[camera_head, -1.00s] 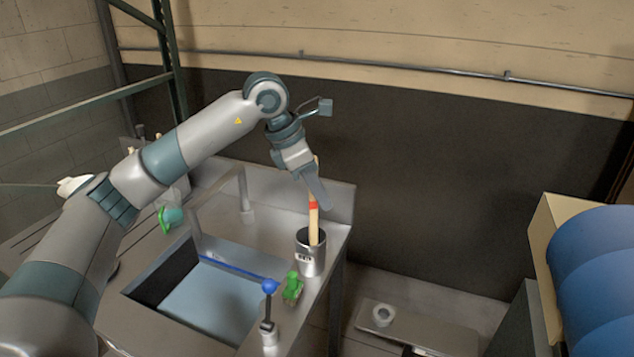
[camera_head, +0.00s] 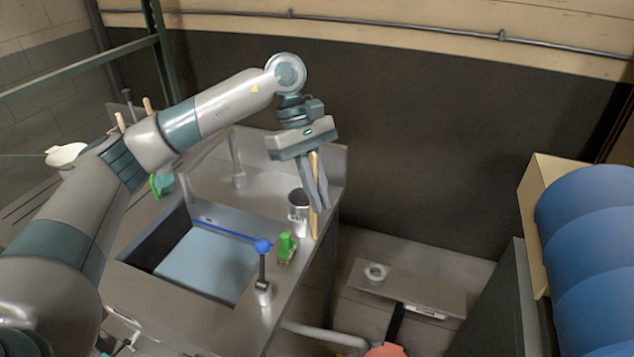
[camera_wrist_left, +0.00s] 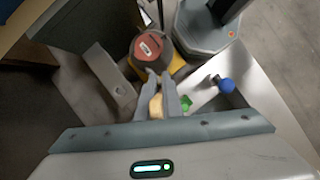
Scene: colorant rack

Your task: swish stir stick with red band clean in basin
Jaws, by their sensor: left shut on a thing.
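My left gripper (camera_head: 322,203) is shut on a pale wooden stir stick (camera_head: 314,225). The stick hangs near upright, just right of a grey metal cup (camera_head: 298,212), and appears outside it. Its red band is not visible now; the fingers cover part of the stick. In the left wrist view the stick (camera_wrist_left: 156,105) shows end-on between the fingertips (camera_wrist_left: 158,92). The sink basin (camera_head: 160,240), with a pale blue inside, lies left of and nearer than the gripper. My right gripper is not in view.
A blue-knobbed post (camera_head: 263,247) and a small green item (camera_head: 286,247) stand on the basin's right rim. A tap (camera_head: 236,165) rises behind the basin. Large blue rounded containers (camera_head: 590,220) stand at the right. A low grey platform (camera_head: 420,290) lies right of the sink.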

